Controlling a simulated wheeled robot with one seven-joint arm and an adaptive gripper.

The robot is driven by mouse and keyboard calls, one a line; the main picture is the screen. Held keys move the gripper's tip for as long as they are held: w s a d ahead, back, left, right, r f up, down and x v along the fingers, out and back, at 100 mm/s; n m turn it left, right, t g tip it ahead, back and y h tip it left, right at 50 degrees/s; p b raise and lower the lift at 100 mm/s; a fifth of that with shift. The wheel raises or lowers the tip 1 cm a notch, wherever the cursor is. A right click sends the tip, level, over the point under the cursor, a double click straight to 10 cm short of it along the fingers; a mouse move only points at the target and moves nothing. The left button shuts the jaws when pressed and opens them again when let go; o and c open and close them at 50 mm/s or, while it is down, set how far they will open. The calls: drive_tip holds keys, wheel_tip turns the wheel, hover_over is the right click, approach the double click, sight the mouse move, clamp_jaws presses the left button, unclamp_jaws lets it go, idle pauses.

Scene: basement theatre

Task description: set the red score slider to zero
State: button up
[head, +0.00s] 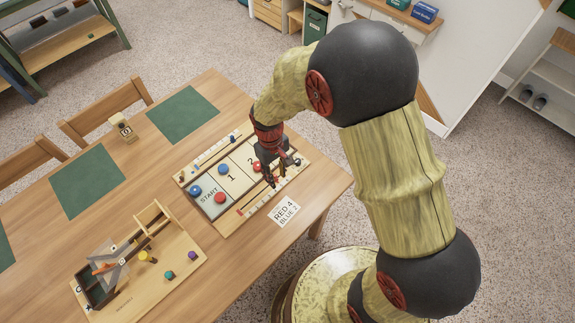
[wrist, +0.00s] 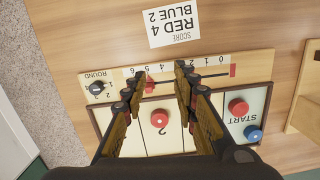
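The red score slider (wrist: 150,84) is a small red piece on a dark rail along the board's edge. In the wrist view it lies between my gripper's fingers, nearer the left one, by the middle-to-high numbers. The numbered strip (wrist: 215,60) reads down to 0 at the right, where a red block (wrist: 232,70) marks the rail's end. My gripper (wrist: 158,74) is open, its two fingers spread over the strip; contact with the slider cannot be told. In the head view my gripper (head: 272,182) hangs over the board's right end and hides the slider.
The game board (head: 217,211) carries red pucks (wrist: 160,118) and blue pucks (wrist: 253,132). A round dial (wrist: 96,88) sits beside the strip. A score card (head: 285,211) reads RED 4, BLUE 2. A wooden toy tray (head: 190,262) stands at the table's front left.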

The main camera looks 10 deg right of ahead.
drive_tip(key=t, duration=0.1)
hover_over(275, 175)
drive_tip(key=shift+d+r+n, duration=0.1)
drive_tip(key=shift+n, duration=0.3)
drive_tip(key=shift+s+f, duration=0.1)
drive_tip(key=shift+f, duration=0.1)
wheel_tip(275, 175, down, 7)
drive_tip(key=shift+f+b, duration=0.15)
drive_tip(key=shift+b, duration=0.85)
clamp_jaws()
